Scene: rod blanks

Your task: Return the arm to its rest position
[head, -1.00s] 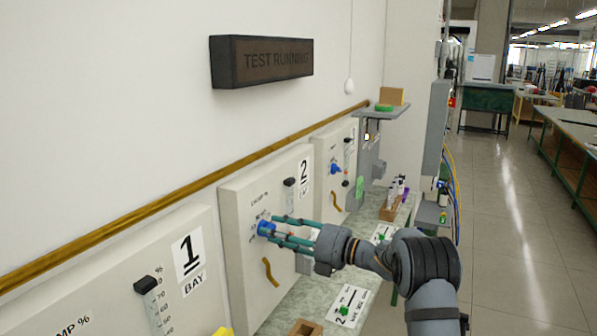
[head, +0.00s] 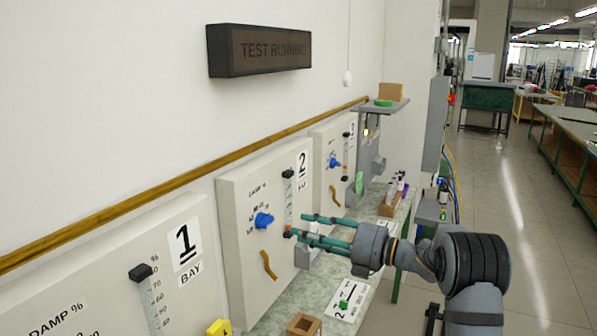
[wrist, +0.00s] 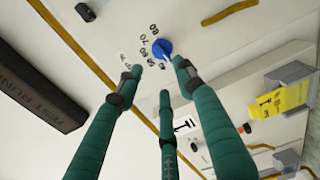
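My gripper (head: 297,227) is in front of the bay 2 panel (head: 238,235), to the right of its blue knob (head: 264,220). Its teal fingers are spread, with nothing held between them. In the wrist view my gripper (wrist: 160,78) points toward the panel, with the blue knob (wrist: 162,48) beyond the fingertips and apparently clear of them. My arm stretches in from the lower right in the head view. The knob's pointer is too small to read with certainty.
The bay 1 panel (head: 100,275) stands at near left. A workbench (head: 262,322) runs below the panels, with a wooden block (head: 304,326) and a label card (head: 346,300). A shelf (head: 390,106) juts out beyond. The aisle floor (head: 535,235) at right is clear.

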